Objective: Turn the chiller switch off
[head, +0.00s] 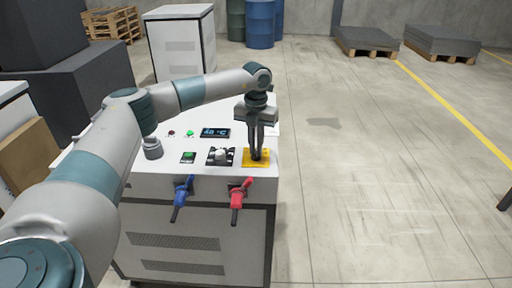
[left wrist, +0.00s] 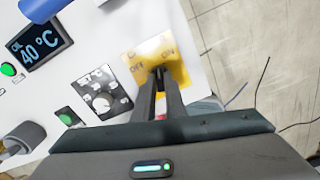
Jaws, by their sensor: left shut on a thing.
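The chiller switch is a dark knob on a yellow plate (head: 248,163) at the right front of the white cabinet's top. In the left wrist view the plate (left wrist: 152,50) carries an OFF label on the left and an ON label on the right. My left gripper (head: 256,156) points down onto the plate from above. Its fingers are close together and shut on the knob, which they mostly hide. The knob's exact angle cannot be made out. My right gripper is not in view.
Left of the plate on the white cabinet (head: 142,184) are a grey knob (head: 221,154), a green button (head: 188,156) and a temperature display (head: 215,133). A blue handle (head: 182,190) and a red handle (head: 239,194) stick out of the front.

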